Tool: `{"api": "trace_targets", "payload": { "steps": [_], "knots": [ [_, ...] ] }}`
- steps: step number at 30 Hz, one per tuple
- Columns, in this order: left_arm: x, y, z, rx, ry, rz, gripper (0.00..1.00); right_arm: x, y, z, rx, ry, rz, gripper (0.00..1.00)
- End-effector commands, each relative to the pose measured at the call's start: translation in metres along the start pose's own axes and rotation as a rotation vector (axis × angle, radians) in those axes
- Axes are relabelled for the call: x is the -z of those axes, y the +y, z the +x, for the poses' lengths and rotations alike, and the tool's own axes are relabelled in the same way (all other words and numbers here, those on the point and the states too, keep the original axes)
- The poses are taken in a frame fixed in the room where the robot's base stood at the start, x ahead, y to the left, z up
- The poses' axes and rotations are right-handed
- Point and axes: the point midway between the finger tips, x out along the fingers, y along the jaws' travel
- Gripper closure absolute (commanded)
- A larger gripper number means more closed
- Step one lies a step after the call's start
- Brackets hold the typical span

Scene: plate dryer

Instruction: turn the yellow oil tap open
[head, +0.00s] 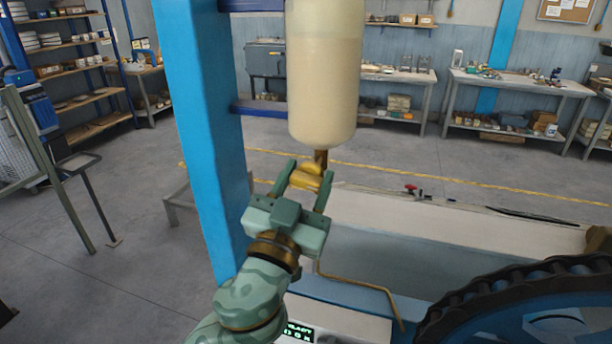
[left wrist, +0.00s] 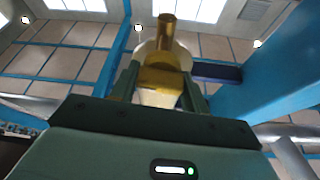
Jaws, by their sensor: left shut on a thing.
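The yellow oil tap (head: 306,177) sits under the cream oil bottle (head: 324,75), on a short brown stem. My left gripper (head: 305,180) reaches up from below, its two fingers on either side of the tap and shut on it. In the left wrist view the yellow tap (left wrist: 161,78) lies between the two fingers (left wrist: 160,82), with a brass pipe (left wrist: 167,25) beyond it. The fingers partly hide the tap's sides, so its exact angle is hard to tell. My right gripper is in neither view.
A blue post (head: 205,120) stands close left of my left arm. A thin brass pipe (head: 360,282) runs below right, near a dark toothed wheel (head: 520,300). A red-handled valve (head: 411,190) sits on the pale machine top. Benches stand far back.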

Motion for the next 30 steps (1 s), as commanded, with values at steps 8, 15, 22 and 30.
{"api": "trace_targets", "payload": {
  "steps": [8,15,22,30],
  "knots": [
    [0.003,-0.001,0.002,-0.094,-0.005,0.226,0.77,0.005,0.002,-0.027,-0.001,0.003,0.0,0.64],
    [0.004,-0.001,0.002,-0.182,-0.006,0.438,0.77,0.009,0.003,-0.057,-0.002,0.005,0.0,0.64],
    [0.005,-0.001,0.002,-0.267,-0.005,0.64,0.77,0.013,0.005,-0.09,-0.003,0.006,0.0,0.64],
    [0.004,0.0,0.002,-0.366,-0.004,0.877,0.78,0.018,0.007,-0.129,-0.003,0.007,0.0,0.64]
  ]
}}
